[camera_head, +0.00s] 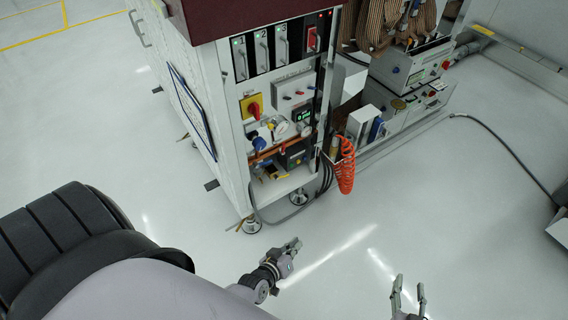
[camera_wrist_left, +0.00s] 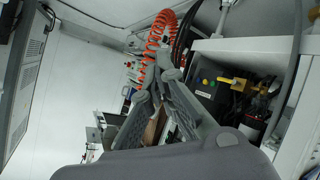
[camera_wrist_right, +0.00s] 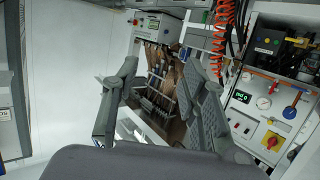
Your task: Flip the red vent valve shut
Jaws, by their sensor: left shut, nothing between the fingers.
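The test handler cabinet (camera_head: 228,150) stands at upper middle in the head view. Its lower front carries pipework with a blue handle (camera_head: 258,144) and a gauge (camera_head: 281,127). In the right wrist view a small red part, possibly the red vent valve (camera_wrist_right: 269,86), shows by the copper pipe, near a blue handle (camera_wrist_right: 289,112); I cannot tell its position. My left gripper (camera_head: 293,246) is shut and empty, low in front of the cabinet and apart from it. It also shows in the left wrist view (camera_wrist_left: 158,68). My right gripper (camera_head: 408,292) is open and empty, further right.
A red-and-yellow rotary switch (camera_head: 252,107) sits above the pipework. An orange coiled hose (camera_head: 346,166) hangs at the cabinet's right edge. Bench instruments (camera_head: 412,68) stand behind to the right. A dark cable (camera_head: 505,145) lies on the floor. The floor before the cabinet is clear.

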